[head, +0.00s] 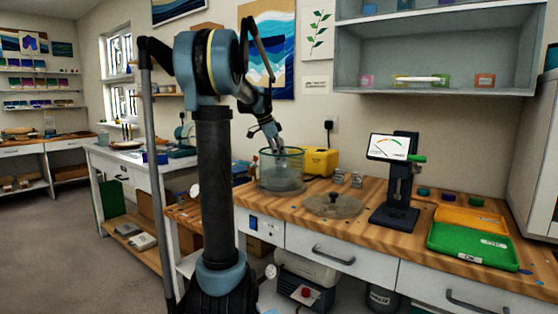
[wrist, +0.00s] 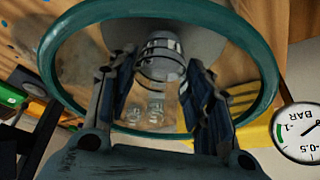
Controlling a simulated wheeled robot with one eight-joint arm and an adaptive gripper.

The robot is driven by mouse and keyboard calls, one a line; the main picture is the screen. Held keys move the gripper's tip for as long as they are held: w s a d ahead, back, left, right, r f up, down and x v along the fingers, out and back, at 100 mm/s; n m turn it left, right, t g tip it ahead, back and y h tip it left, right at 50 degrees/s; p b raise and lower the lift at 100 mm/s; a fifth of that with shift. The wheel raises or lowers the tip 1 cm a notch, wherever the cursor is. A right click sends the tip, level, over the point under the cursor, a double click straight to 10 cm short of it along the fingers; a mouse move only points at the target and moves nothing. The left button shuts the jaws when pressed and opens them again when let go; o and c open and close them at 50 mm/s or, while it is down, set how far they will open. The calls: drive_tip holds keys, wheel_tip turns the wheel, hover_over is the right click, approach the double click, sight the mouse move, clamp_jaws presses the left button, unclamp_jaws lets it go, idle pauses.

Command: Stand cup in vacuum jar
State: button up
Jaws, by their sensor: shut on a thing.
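The vacuum jar (head: 296,172) is a clear round vessel with a teal rim, standing on the wooden bench. Its rim (wrist: 262,55) circles much of the wrist view. My gripper (head: 279,148) points down into the jar's mouth in the head view. In the wrist view my gripper (wrist: 160,74) is shut on a small clear cup (wrist: 160,66) with dark bands, inside the ring of the rim. The cup's base is hard to make out, and I cannot tell whether it touches the jar floor. The cup cannot be made out in the head view.
A round clear lid (head: 345,207) with a dark knob lies on the bench right of the jar. A yellow box (head: 320,160) stands behind. A black stand with a gauge display (head: 395,147), an orange tray (head: 470,220) and a green tray (head: 465,246) are farther right.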

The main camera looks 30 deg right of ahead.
drive_tip(key=shift+f, duration=0.2)
drive_tip(key=o, duration=1.1)
drive_tip(key=shift+f, duration=0.1)
drive_tip(key=v, duration=1.2)
